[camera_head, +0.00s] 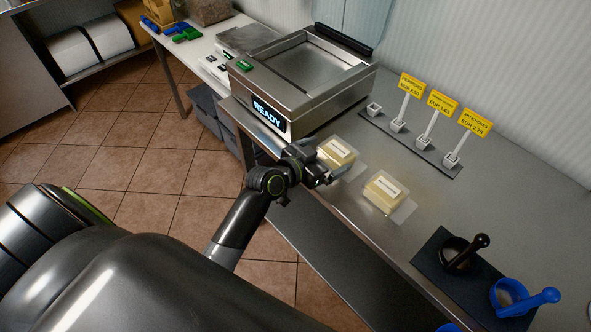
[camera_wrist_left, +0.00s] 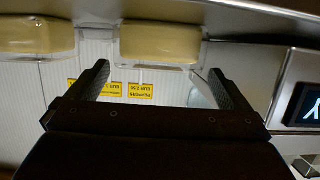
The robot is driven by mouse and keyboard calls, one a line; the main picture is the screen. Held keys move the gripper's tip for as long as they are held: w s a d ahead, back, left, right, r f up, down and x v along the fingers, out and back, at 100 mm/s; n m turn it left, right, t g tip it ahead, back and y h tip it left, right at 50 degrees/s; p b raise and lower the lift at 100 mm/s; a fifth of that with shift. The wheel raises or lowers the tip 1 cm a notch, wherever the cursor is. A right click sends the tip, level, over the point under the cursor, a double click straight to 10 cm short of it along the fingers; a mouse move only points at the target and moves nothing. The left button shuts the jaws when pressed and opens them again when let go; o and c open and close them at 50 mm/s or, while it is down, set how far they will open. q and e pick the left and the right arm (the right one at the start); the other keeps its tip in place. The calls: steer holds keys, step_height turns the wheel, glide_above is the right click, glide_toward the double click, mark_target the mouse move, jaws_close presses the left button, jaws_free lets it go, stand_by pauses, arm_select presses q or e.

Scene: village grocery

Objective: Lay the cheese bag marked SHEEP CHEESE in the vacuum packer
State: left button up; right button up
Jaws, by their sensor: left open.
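Two clear bags, each with a yellow cheese block and a white label, lie on the steel counter. The nearer-to-packer cheese bag (camera_head: 338,151) is just beyond my left gripper (camera_head: 318,178); the other cheese bag (camera_head: 384,191) lies to its right. Neither label is readable, so I cannot tell which is SHEEP CHEESE. In the left wrist view, my open, empty left gripper (camera_wrist_left: 160,82) points at one cheese bag (camera_wrist_left: 160,43), and the other bag (camera_wrist_left: 37,33) is at left. The vacuum packer (camera_head: 262,83) shows READY, with its chamber (camera_head: 318,66) open and empty. My right gripper is out of view.
A dark rail with yellow price signs (camera_head: 441,102) stands behind the bags. A dark mat (camera_head: 433,258) with a black-handled and a blue-handled tool is at the right. Green and blue items (camera_head: 186,34) lie at the far left. Bare counter surrounds the bags.

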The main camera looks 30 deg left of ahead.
arm_select(q)
steer(key=b+v, duration=0.1)
steer(key=v, duration=0.9)
steer(key=shift+s+r+b, duration=0.15)
steer(key=shift+s+b, duration=0.15)
steer(key=shift+a, duration=0.1)
